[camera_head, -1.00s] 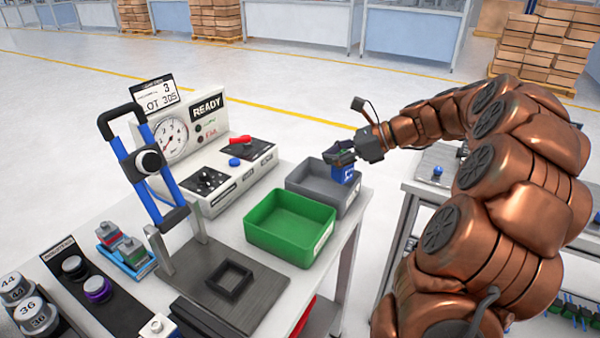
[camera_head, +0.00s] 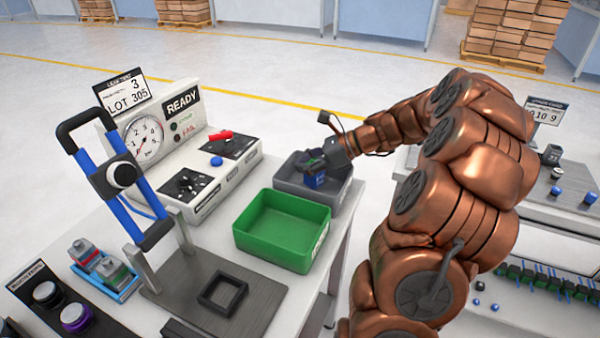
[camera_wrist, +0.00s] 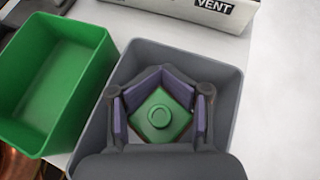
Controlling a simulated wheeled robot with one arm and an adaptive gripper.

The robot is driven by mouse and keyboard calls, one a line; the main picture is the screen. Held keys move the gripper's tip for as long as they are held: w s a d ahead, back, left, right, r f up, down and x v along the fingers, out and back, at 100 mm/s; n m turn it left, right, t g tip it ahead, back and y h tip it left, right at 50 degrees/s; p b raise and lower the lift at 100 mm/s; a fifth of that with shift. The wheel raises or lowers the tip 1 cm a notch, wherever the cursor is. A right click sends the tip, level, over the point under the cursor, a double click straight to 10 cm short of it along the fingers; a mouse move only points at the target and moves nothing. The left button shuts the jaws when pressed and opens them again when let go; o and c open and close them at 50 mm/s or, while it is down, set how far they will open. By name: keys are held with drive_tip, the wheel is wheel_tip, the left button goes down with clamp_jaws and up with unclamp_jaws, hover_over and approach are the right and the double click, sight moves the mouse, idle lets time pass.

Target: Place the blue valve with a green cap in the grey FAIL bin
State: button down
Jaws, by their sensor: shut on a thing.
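The blue valve (camera_head: 314,181) is in my gripper (camera_head: 313,166), over the grey bin (camera_head: 337,196) in the head view. In the wrist view its green cap (camera_wrist: 158,117) faces the camera between the two fingers of my gripper (camera_wrist: 160,108), which are shut on it. The walls of the grey bin (camera_wrist: 226,95) surround the valve and fingers in that view. The valve's lower part sits at or inside the bin's opening; whether it touches the bin floor is hidden.
An empty green bin (camera_head: 283,228) stands beside the grey bin. A tester with a gauge and READY sign (camera_head: 182,103) is behind. A frame with blue posts (camera_head: 130,180) stands at the left. Another bench (camera_head: 535,205) with small valves is at the right.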

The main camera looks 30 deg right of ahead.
drive_tip(key=shift+f, duration=1.1)
drive_tip(key=shift+f, duration=0.1)
drive_tip(key=c, duration=0.5)
unclamp_jaws()
drive_tip(key=shift+c, duration=0.2)
drive_tip(key=v, duration=1.2)
